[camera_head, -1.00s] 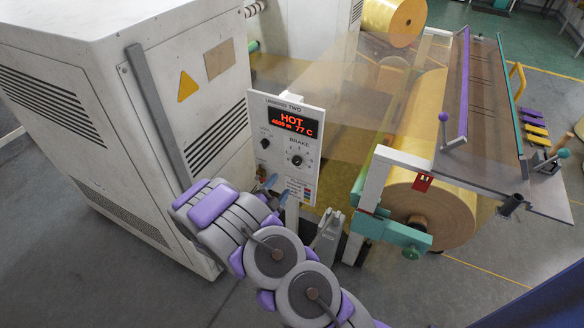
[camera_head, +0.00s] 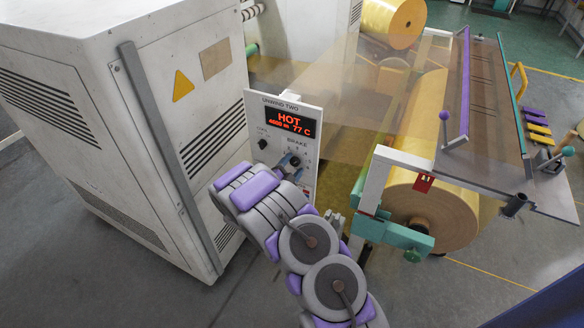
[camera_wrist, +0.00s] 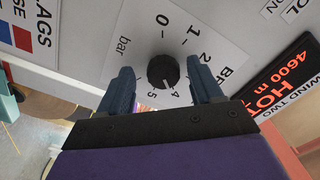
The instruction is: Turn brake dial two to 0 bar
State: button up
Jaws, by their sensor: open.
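The brake dial is a round black knob (camera_wrist: 163,71) on the white panel headed UNWIND TWO (camera_head: 284,105). In the wrist view its scale shows 0, 1, 2, 4 and 5 with "bar". A light pointer mark seems to face the 4, but I cannot be sure. My gripper (camera_wrist: 160,66) is open, with one blue finger on each side of the knob. Small gaps seem to show between fingers and knob. In the head view my gripper (camera_head: 289,164) is at the panel and partly covers the knob.
A red display (camera_head: 290,123) above the dial reads HOT, 4600 m, 77 C. A smaller knob (camera_head: 263,143) sits left of the dial. A grey-white cabinet (camera_head: 110,90) stands left. A large yellow film roll (camera_head: 440,205) on a green-ended stand is at right.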

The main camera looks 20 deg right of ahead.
jog(key=shift+a, duration=0.3)
jog(key=shift+c, duration=0.3)
jog(key=shift+a+r, duration=0.1)
jog(key=shift+c, duration=0.6)
jog(key=c, duration=0.9)
jog(key=shift+o, duration=0.2)
